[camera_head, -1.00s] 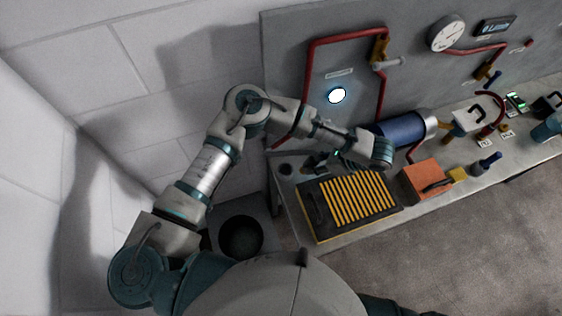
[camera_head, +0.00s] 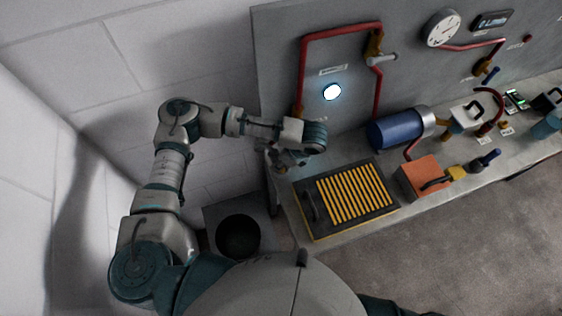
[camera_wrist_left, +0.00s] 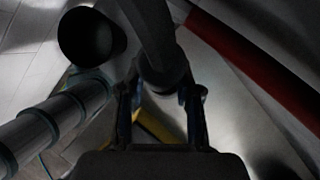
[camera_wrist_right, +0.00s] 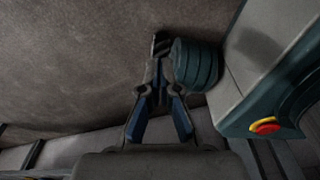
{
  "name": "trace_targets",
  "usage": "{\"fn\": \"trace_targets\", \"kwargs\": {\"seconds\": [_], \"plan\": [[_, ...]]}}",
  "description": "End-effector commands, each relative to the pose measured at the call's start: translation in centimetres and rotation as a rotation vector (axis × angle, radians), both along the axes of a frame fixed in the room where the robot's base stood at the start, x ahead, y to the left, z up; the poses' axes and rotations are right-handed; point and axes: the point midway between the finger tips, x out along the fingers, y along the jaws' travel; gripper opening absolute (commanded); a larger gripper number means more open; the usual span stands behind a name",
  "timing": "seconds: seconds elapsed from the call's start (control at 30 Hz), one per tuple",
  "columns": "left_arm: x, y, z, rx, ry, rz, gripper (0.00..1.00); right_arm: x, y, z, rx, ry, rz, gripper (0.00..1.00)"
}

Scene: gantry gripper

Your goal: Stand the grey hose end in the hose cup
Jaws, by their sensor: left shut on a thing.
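My left gripper (camera_head: 288,158) is above the left back corner of the bench, and the left arm hides part of it in the head view. In the left wrist view, its two fingers (camera_wrist_left: 161,98) are shut on a thick grey tube-like piece, which I take for the grey hose end (camera_wrist_left: 155,40). The piece runs up and away from the fingers. I cannot make out the hose cup with certainty; the gripper covers that bench corner. My right gripper (camera_wrist_right: 157,80) shows only in its wrist view, with its fingertips drawn together and nothing clearly held.
A black tray with yellow slats (camera_head: 312,222) lies on the bench. An orange block (camera_head: 424,176) and a blue cylinder (camera_head: 392,132) are to its right. A red pipe (camera_head: 302,75) runs on the back panel. A dark round opening (camera_head: 239,237) is in a floor box left of the bench.

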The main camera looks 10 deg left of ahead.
Motion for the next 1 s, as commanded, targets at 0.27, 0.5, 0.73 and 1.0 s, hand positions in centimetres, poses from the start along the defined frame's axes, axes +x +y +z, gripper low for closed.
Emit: {"fn": "trace_targets", "kwargs": {"seconds": [0.27, 0.5, 0.73, 1.0], "plan": [[0.1, -1.1, -1.0, 0.01, -0.01, 0.005, 0.0, -1.2, -1.4, -0.2, -0.018, 0.021, 0.002, 0.0], [0.1, -0.9, -1.0, 0.004, -0.01, 0.003, 0.61, -1.4, -2.5, -0.2, -0.031, 0.025, 0.0, 0.0], [0.2, -0.4, -1.0, 0.004, -0.011, 0.006, 0.61, -1.3, -2.4, -0.2, -0.03, 0.023, 0.0, 0.0], [0.1, -2.0, 2.2, 0.004, -0.014, 0.005, 0.61, -1.3, -0.8, 0.0, -0.01, 0.018, -0.001, 0.0]]}}
